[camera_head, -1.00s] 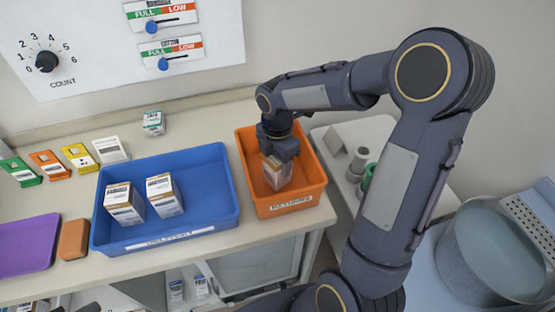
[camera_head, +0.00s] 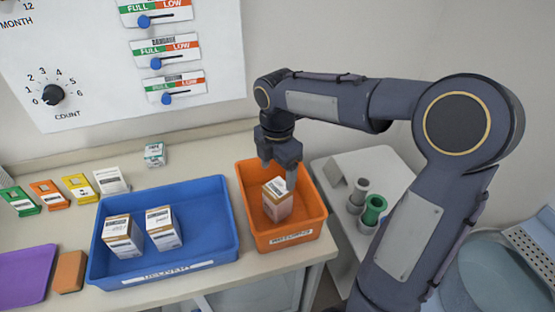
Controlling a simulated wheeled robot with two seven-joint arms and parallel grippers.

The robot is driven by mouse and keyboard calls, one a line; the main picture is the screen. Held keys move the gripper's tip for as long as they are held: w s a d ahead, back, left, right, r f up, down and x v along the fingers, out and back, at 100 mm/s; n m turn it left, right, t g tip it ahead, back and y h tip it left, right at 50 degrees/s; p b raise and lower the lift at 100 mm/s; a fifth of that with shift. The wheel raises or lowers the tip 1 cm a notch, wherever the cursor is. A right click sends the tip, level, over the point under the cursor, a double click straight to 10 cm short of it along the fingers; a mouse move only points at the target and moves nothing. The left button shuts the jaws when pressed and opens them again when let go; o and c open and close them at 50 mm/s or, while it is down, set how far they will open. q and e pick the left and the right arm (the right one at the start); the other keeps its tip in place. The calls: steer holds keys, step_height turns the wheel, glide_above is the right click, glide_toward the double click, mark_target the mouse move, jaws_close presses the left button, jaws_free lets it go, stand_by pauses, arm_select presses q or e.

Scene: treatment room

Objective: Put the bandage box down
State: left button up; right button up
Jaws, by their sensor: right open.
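The bandage box (camera_head: 278,204), a small white and brown carton, stands in the orange bin (camera_head: 283,243), whose front label is too small to read surely. My right gripper (camera_head: 279,181) is open just above and behind the box, pointing down into the bin. The box's top and front are visible, and its back edge is close to the fingers. Whether a finger still touches it I cannot tell. My left gripper is not in view.
A blue delivery tray (camera_head: 215,255) left of the bin holds two similar cartons (camera_head: 163,228). Colored cards (camera_head: 80,188), a small box (camera_head: 154,154), a brown block (camera_head: 69,272) and a purple tray (camera_head: 22,275) lie on the counter. A side table with cups (camera_head: 373,208) stands right.

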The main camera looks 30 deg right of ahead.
step_height(320, 180, up, 3)
steer(key=shift+s+r, duration=0.1)
steer(key=s+a+f+m+t+y, duration=0.1)
steer(key=s+a+m+t+y, duration=0.1)
steer(key=s+m, duration=0.7)
steer(key=s+a+f+m+t+y, duration=0.1)
steer(key=s+a+f+m+t, duration=0.1)
steer(key=s+m, duration=0.7)
steer(key=shift+s+a+m+t+y, duration=0.35)
steer(key=shift+a+m+t, duration=0.45)
steer(key=shift+m, duration=1)
steer(key=shift+w, duration=0.1)
